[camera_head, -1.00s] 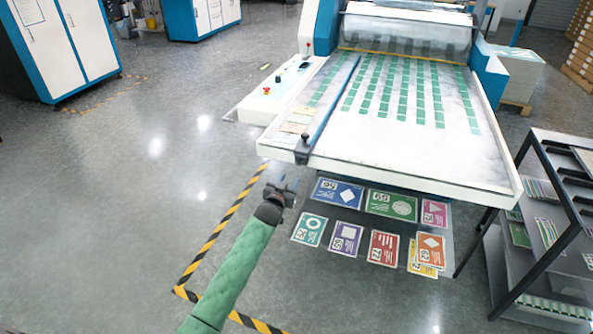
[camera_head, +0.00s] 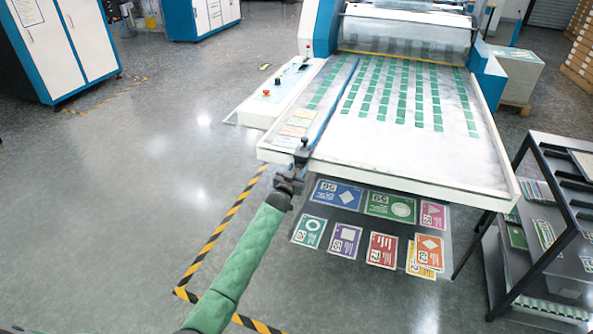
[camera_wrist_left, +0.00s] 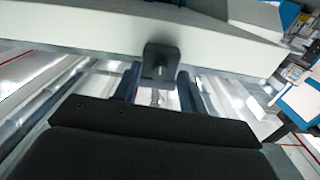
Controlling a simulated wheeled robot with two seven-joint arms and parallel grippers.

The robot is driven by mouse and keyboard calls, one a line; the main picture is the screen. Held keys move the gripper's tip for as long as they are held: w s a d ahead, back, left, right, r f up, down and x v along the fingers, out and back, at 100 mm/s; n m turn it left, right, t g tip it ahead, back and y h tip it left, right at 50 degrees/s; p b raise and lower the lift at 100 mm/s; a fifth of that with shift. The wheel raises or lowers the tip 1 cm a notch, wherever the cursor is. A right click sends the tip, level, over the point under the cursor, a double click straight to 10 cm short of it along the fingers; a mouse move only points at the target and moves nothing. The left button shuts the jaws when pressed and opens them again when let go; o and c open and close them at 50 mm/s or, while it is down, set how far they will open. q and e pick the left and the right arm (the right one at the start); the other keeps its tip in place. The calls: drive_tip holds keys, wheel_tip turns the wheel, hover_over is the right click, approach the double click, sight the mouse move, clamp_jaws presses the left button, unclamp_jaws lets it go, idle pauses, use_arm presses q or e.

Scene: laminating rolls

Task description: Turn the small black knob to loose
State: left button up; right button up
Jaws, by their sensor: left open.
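The small black knob (camera_head: 303,142) is at the front end of the blue rail (camera_head: 332,103), at the left of the machine table's front edge. In the left wrist view a dark block (camera_wrist_left: 161,60), apparently part of the knob fitting, sits at the table edge, with a thin shiny pin below it. My left gripper (camera_head: 299,168) is just below and in front of the knob. In the wrist view its two dark fingers (camera_wrist_left: 158,88) are spread apart on either side of the pin. I cannot tell whether they touch anything. My right gripper is not in view.
The white machine table (camera_head: 400,160) carries rows of green patches. A control panel (camera_head: 270,97) with a red button is left of it. A dark rack (camera_head: 545,210) stands right.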

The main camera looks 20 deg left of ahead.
use_arm(q)
clamp_jaws()
